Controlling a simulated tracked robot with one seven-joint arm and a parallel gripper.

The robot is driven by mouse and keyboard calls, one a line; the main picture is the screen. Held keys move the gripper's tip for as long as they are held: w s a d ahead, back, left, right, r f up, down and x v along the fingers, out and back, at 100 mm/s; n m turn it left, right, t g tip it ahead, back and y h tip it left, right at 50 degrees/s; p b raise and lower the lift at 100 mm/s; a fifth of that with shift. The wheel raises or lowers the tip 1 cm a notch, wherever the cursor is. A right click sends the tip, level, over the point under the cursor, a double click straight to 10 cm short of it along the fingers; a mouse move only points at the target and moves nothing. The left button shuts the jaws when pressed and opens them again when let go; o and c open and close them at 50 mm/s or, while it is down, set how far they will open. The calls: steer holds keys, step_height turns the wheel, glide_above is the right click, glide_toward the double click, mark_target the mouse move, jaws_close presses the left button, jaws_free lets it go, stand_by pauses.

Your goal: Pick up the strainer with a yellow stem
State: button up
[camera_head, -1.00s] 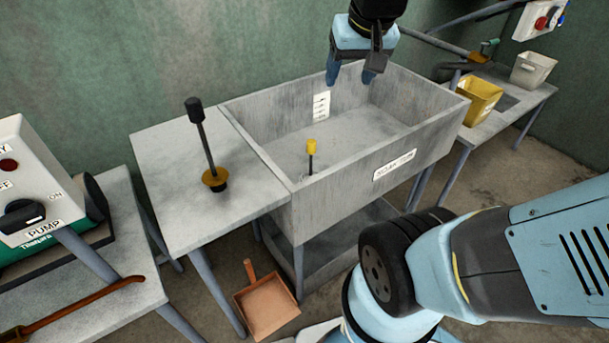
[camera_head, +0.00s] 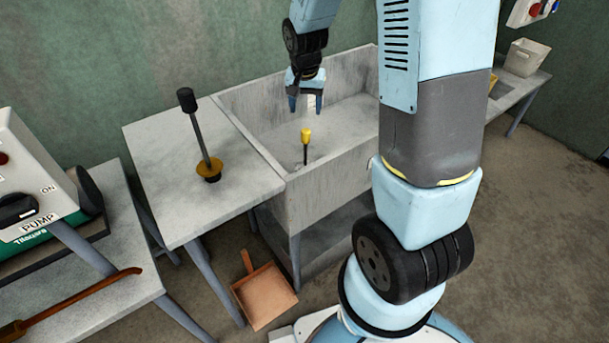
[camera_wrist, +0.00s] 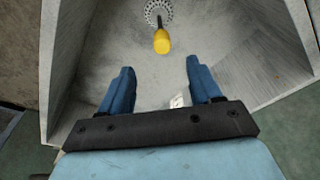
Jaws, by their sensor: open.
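The strainer with a yellow stem top (camera_head: 306,135) stands upright inside the grey sink, near its front left corner. In the wrist view its yellow end (camera_wrist: 161,41) shows at the top centre, with a dark rod and a round perforated light disc (camera_wrist: 159,11) beyond it. My gripper (camera_head: 306,104) points down over the sink, behind the strainer in the head view. Its two blue fingers (camera_wrist: 158,92) are apart with nothing between them, and the strainer lies ahead of the fingertips.
The sink (camera_head: 255,150) has high walls around the strainer. A plunger-like tool with a black handle (camera_head: 198,125) stands on the side table (camera_head: 150,150) to the left. An orange dustpan (camera_head: 264,294) lies on the floor. A pale bin (camera_head: 526,57) stands far right.

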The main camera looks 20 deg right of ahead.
mark_target(305, 132)
steer(key=f, duration=0.3)
steer(key=w+f, duration=0.1)
steer(key=f, duration=0.3)
steer(key=w+f, duration=0.1)
steer(key=f, duration=0.3)
steer(key=shift+w+d+f, duration=0.15)
steer(key=shift+d+f, duration=0.05)
steer(key=shift+d, duration=0.05)
steer(key=shift+w+d+f, duration=0.1)
steer(key=shift+w+f, duration=0.05)
steer(key=shift+f, duration=0.7)
steer(key=shift+w+d+f, duration=0.15)
steer(key=shift+w+f, duration=0.05)
steer(key=shift+f, duration=0.65)
steer(key=shift+w+d+f, duration=0.1)
steer(key=shift+w+f, duration=0.05)
steer(key=shift+f, duration=0.7)
jaws_close()
